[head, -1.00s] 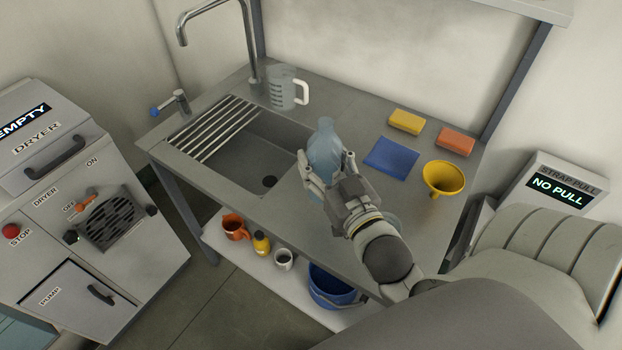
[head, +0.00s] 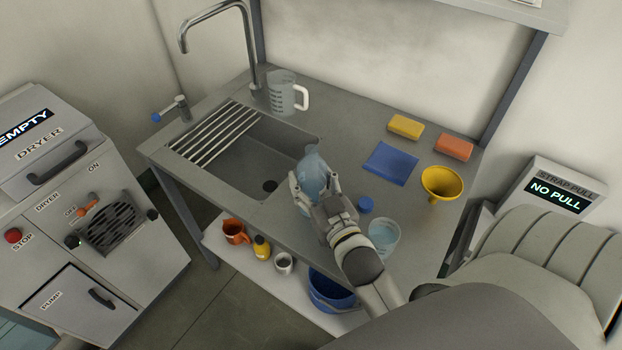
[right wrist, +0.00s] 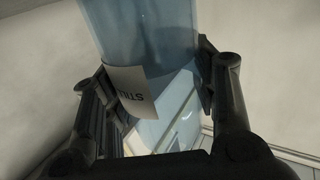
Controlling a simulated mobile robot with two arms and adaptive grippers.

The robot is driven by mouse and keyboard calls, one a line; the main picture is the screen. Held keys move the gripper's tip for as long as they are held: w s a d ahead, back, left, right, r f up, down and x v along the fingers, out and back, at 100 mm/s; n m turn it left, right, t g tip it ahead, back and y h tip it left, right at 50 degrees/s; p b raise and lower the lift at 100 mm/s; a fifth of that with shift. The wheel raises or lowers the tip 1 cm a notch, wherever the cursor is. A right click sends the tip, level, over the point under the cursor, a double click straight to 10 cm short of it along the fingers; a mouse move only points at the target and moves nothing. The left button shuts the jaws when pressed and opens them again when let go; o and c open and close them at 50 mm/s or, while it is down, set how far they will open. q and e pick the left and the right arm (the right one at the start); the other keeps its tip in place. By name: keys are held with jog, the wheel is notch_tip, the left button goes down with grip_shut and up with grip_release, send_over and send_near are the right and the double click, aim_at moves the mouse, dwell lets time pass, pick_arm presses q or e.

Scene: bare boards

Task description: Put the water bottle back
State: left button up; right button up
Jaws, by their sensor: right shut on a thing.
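The clear blue water bottle (head: 313,165) is near the right edge of the sink, in my right gripper (head: 315,192). The gripper's fingers are shut on both sides of it. In the right wrist view the bottle (right wrist: 150,35) fills the middle, with a pale label reading "STILL", between the two dark fingers. Whether the bottle's base touches the counter is hidden by the gripper. My left gripper is not in view.
A clear cup (head: 384,236) stands close to my right wrist. A yellow funnel (head: 442,183), blue cloth (head: 391,163), two sponges and a measuring jug (head: 282,92) are on the counter (head: 345,135). The sink basin (head: 245,160) lies left. Mugs and a blue bucket (head: 331,290) sit below.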

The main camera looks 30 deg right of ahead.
jog(key=o, duration=0.8)
jog(key=shift+f, duration=0.15)
jog(key=o, duration=0.5)
jog(key=s, duration=0.3)
jog(key=s+a+b, duration=0.1)
jog(key=s, duration=0.3)
jog(key=s+b, duration=0.1)
jog(key=s, duration=0.2)
jog(key=shift+s+a, duration=0.35)
jog(key=shift+s+a+r, duration=0.1)
jog(key=shift+s+r, duration=0.1)
jog(key=shift+s, duration=0.4)
